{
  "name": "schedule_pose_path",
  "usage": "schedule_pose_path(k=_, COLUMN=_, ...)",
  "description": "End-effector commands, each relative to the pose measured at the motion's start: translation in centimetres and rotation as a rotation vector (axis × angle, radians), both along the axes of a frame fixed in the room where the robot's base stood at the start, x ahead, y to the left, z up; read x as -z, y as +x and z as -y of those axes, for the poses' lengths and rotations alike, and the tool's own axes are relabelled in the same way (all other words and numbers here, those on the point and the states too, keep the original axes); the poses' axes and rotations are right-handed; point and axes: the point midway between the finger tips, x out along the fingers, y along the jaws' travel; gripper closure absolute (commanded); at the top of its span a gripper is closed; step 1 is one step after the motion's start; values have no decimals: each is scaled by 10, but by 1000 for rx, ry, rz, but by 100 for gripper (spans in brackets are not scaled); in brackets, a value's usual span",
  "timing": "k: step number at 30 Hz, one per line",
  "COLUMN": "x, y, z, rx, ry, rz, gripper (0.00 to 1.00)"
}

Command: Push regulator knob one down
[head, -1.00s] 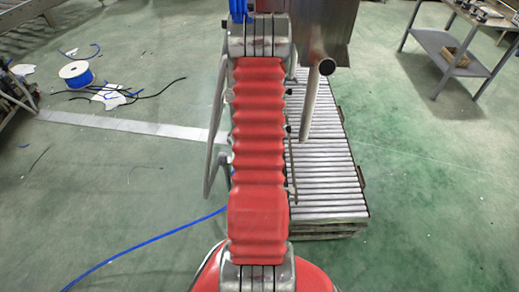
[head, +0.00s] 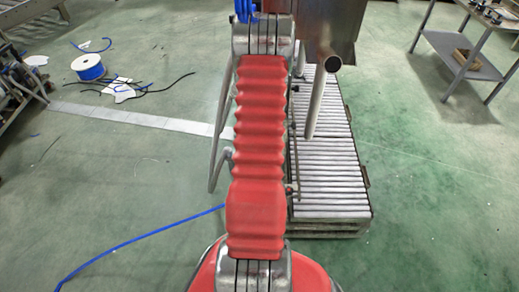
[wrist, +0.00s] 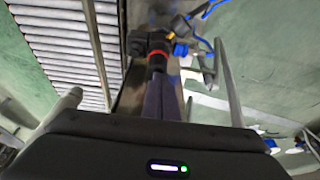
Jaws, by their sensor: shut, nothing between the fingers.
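My gripper (wrist: 158,82) shows in the wrist view as two dark fingers side by side, shut and empty. Just beyond the fingertips is a black cylindrical part with a red ring (wrist: 157,54), which looks like a regulator knob; I cannot tell whether it is knob one. The fingertips look close to it or against it, but contact is unclear. Yellow and blue fittings (wrist: 180,48) sit beside it. In the head view my red-sleeved arm hides the gripper and the knob.
A steel housing (head: 310,28) with a pipe (head: 316,98) stands over a roller conveyor (head: 330,185) right of my arm. A cable spool (head: 88,67) and loose cables lie on the floor at left. A grey bench (head: 460,55) is at far right. Floor is clear at front right.

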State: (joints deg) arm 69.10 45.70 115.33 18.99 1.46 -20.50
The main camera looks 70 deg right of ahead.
Motion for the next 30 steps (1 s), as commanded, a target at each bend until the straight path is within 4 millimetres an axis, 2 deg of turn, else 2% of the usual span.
schedule_pose_path(k=1, x=15, y=-4, z=-8, rx=-1, ry=21, rz=-10, gripper=100)
schedule_pose_path(k=16, x=10, y=-6, z=-5, rx=2, ry=17, rz=-8, gripper=100)
schedule_pose_path(k=23, x=-10, y=-3, z=-6, rx=-3, ry=14, rz=-6, gripper=100)
schedule_pose_path(k=30, x=-44, y=3, z=-2, rx=-9, ry=-5, rz=3, gripper=100)
